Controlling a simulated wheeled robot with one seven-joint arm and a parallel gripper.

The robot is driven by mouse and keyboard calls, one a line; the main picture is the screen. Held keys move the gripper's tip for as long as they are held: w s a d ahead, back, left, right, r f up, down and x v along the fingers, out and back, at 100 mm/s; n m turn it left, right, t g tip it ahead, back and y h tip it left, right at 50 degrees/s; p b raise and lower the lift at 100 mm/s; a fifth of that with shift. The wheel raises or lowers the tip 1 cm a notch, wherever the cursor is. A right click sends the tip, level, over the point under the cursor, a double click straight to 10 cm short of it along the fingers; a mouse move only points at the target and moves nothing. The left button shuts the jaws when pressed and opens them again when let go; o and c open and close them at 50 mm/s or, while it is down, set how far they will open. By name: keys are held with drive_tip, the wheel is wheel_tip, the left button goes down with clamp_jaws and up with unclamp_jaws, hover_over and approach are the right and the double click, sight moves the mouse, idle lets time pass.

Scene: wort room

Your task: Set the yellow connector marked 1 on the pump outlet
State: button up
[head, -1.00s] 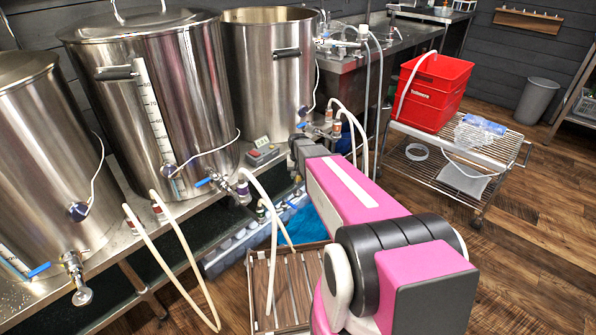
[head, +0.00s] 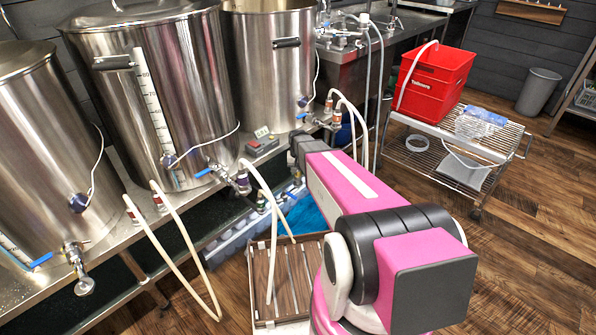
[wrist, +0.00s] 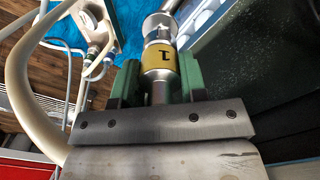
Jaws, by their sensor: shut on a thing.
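In the wrist view, the yellow connector (wrist: 159,69) carries an upside-down black 1 and sits between the green fingers of my gripper (wrist: 157,88), which is shut on it. A silvery metal fitting (wrist: 159,27) lies in line just beyond the connector. I cannot tell whether it is the pump outlet, or whether the two are joined or only lined up. In the head view my arm hides the gripper and the connector. I cannot make out the pump outlet there.
Steel kettles (head: 150,95) with valves stand along a bench at left. Pale hoses (head: 180,230) loop down, and one hose (wrist: 22,80) curves close by my gripper's left. A slatted wooden tray (head: 258,285) is on the floor. A wire cart (head: 440,165) bears a red crate (head: 437,82).

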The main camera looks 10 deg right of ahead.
drive_tip(key=shift+f, duration=1.25)
drive_tip(key=o, duration=1.1)
drive_tip(key=shift+r, duration=0.1)
wheel_tip(320, 180, up, 10)
drive_tip(key=shift+r, duration=0.1)
drive_tip(key=s+r+n, duration=0.1)
drive_tip(key=s+r, duration=0.1)
drive_tip(key=s, duration=0.8)
drive_tip(key=s+r+n, duration=0.1)
drive_tip(key=s+r, duration=0.2)
drive_tip(key=s, duration=0.8)
drive_tip(key=shift+r, duration=0.25)
